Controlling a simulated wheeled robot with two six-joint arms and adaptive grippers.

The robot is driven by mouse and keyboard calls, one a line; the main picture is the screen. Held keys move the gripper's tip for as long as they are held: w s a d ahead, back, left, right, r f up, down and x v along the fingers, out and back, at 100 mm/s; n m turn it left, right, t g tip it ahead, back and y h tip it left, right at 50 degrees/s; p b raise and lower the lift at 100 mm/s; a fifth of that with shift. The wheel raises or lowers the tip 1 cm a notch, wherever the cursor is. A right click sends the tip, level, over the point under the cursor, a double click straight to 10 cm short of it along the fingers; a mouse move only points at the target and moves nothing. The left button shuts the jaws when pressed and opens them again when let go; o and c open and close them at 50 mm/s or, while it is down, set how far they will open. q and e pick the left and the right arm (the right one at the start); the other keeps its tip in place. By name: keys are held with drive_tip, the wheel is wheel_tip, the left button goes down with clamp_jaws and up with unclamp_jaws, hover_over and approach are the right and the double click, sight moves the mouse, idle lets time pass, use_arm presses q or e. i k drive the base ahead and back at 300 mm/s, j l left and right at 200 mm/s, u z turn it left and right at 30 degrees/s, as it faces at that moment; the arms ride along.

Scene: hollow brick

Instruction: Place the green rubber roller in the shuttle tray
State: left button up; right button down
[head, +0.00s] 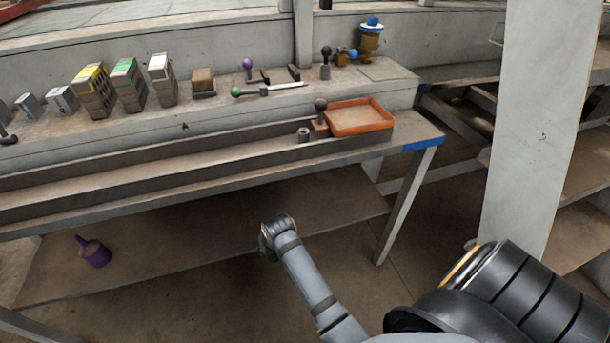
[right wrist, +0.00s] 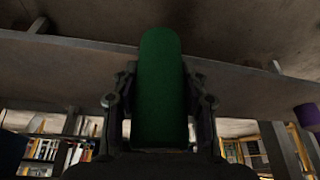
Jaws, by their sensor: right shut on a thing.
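The green rubber roller (right wrist: 160,88) stands out large in the right wrist view, upright between the two fingers of my right gripper (right wrist: 160,100). In the head view my right gripper (head: 267,243) is in front of the bench and below its top; only a sliver of green shows by it, the rest of the roller being hidden. The gripper is shut on the roller. A shallow orange tray (head: 391,123), which looks like the shuttle tray, sits at the right end of the bench, above and right of the gripper. Its inside looks empty. My left gripper is not in view.
The bench front rail (head: 200,172) and a blue-marked corner (head: 424,144) edge the bench. A dark-knobbed piece (head: 320,106) and a small grey cylinder (head: 303,135) stand left of the tray. A purple bottle (head: 96,254) is on the lower shelf. A pillar (head: 540,120) rises at right.

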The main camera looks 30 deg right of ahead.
sight(356, 118)
drive_tip(key=j+z, duration=0.15)
drive_tip(key=z, duration=0.25)
drive_tip(key=j+z, duration=0.2)
drive_tip(key=z, duration=0.2)
drive_tip(key=j+z, duration=0.15)
drive_tip(key=z, duration=0.25)
